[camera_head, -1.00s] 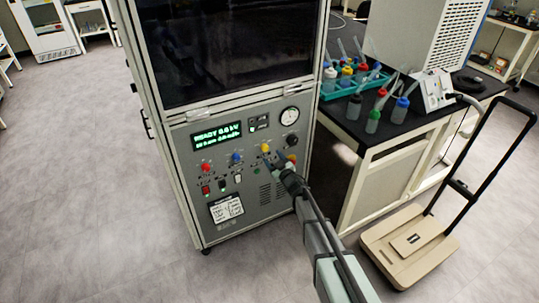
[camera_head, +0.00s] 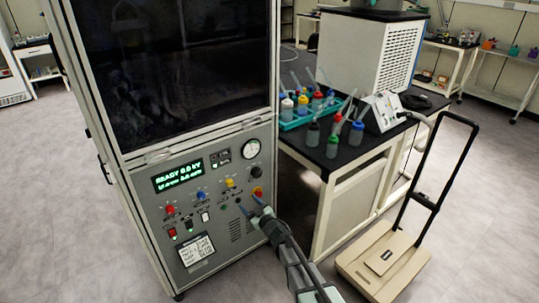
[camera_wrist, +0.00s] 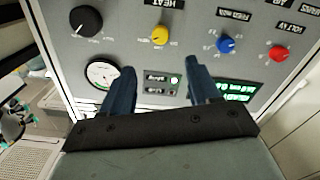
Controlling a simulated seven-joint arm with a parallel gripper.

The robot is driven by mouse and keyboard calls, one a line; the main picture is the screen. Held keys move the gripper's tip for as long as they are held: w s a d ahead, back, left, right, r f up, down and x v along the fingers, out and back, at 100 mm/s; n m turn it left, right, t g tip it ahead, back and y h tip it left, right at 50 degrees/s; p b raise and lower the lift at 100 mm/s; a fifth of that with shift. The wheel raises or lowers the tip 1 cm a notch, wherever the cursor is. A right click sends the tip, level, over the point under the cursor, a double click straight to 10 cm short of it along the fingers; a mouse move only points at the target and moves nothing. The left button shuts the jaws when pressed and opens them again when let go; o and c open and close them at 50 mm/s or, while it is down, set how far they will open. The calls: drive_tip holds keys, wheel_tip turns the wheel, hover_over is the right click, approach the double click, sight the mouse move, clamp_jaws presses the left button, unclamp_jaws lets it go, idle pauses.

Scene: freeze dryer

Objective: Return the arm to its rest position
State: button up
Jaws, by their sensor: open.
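My gripper (camera_head: 254,206) is in front of the lower right part of the grey cabinet's control panel (camera_head: 215,236) in the head view. In the wrist view my gripper (camera_wrist: 156,82) shows two dark blue fingers spread apart with nothing between them. Beyond them are a black knob (camera_wrist: 86,21), a yellow knob (camera_wrist: 160,35), a blue knob (camera_wrist: 226,44), a red knob (camera_wrist: 278,54) and a round gauge (camera_wrist: 101,73). I cannot tell whether the fingertips touch the panel.
A black-topped bench (camera_head: 345,152) stands right of the cabinet, with several capped bottles, a teal tray (camera_head: 299,119) and a white box-shaped machine (camera_head: 371,55). A beige hand cart (camera_head: 384,262) stands on the floor at right. Open floor (camera_head: 70,225) lies left of the cabinet.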

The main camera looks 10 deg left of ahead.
drive_tip(key=w+d+f+m+h, duration=0.2)
drive_tip(key=d+f+m+h, duration=0.1)
drive_tip(key=d+f+h, duration=0.45)
drive_tip(key=s+d+f+m+g+h, duration=0.3)
drive_tip(key=s+d+f+g+h, duration=0.2)
drive_tip(key=s+d+f, duration=0.25)
drive_tip(key=s+d+f+m+g, duration=0.2)
drive_tip(key=s+d+g, duration=0.3)
drive_tip(key=s, duration=1.1)
drive_tip(key=s+d+f+m+g, duration=0.2)
drive_tip(key=s+d+f+g, duration=0.2)
drive_tip(key=s+d, duration=0.6)
drive_tip(key=s+d+f+m+g, duration=0.2)
drive_tip(key=s+d+f+g, duration=0.3)
drive_tip(key=s, duration=1.7)
drive_tip(key=shift+s+d+f+m+g, duration=0.25)
drive_tip(key=shift+s+d+m+g, duration=0.05)
drive_tip(key=shift+d, duration=0.85)
